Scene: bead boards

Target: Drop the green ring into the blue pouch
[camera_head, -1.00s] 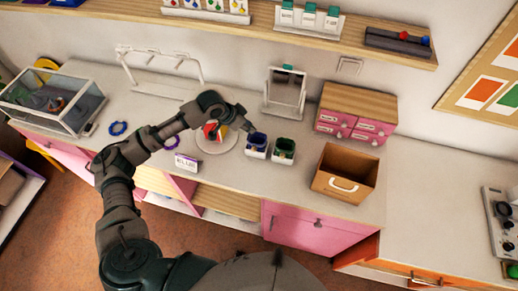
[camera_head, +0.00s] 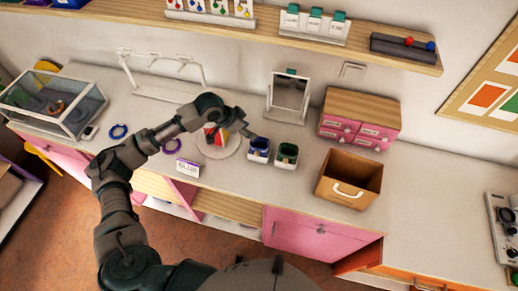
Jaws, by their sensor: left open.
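A blue-rimmed pouch (camera_head: 258,155) stands in a white holder on the counter, right of a round white plate. A similar pouch with a green rim (camera_head: 285,161) stands just right of it. My left gripper (camera_head: 248,134) hangs at the upper left of the blue pouch, very near its rim. It is open, though its fingers look small and dark here. I cannot pick out a green ring, in the fingers or elsewhere. The inside of the blue pouch is too dark to read. My right gripper is out of view.
A white plate (camera_head: 231,149) with coloured pieces lies under my left wrist. A blue ring (camera_head: 118,131) lies on the counter left of my arm. A label card (camera_head: 187,168), mirror stand (camera_head: 288,98), pink-drawer cabinet (camera_head: 359,103) and open wooden box (camera_head: 341,191) stand around.

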